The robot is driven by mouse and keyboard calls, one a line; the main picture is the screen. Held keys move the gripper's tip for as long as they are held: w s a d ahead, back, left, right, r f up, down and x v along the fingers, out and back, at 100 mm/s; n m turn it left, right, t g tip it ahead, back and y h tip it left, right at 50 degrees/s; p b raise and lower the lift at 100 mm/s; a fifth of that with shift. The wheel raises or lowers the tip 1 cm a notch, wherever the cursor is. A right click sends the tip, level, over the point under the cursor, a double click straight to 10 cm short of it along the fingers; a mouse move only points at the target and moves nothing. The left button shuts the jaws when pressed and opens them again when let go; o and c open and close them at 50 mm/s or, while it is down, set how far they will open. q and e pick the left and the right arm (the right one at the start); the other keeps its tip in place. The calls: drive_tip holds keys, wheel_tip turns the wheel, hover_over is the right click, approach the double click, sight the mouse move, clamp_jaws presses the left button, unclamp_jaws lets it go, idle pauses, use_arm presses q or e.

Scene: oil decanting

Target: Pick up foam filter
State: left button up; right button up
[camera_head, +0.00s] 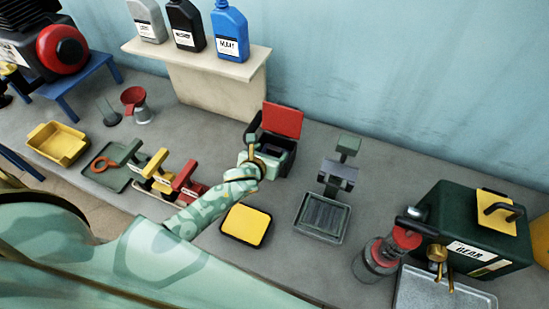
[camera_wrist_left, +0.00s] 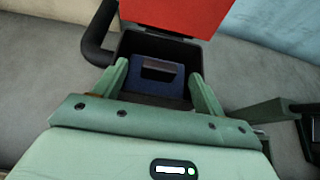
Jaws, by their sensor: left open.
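A dark open box (camera_head: 283,174) with a red lid (camera_head: 285,120) swung up stands on the grey bench. In the left wrist view, the box (camera_wrist_left: 128,45) holds a dark blue block (camera_wrist_left: 172,88) with a black tab (camera_wrist_left: 160,69) on its top; this looks like the foam filter, though its material is hard to tell. My left gripper (camera_head: 262,152) is at the box's opening. In the left wrist view, the left gripper's fingers (camera_wrist_left: 163,72) are spread, one on each side of the block, with gaps visible. My right gripper is not in view.
A yellow pad in a black tray (camera_head: 246,225) lies in front of the box. A dark stand (camera_head: 322,215) is to its right, then a green tank (camera_head: 463,225). Red, yellow and green handled items (camera_head: 160,170) stand left. Bottles (camera_head: 229,32) stand on a shelf behind.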

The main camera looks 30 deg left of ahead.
sight(274, 149)
use_arm(q)
drive_tip(key=b+x, duration=0.1)
drive_tip(key=x, duration=0.3)
drive_tip(key=shift+w+f, duration=0.15)
drive_tip(key=shift+c, duration=0.3)
drive_tip(key=c, duration=1)
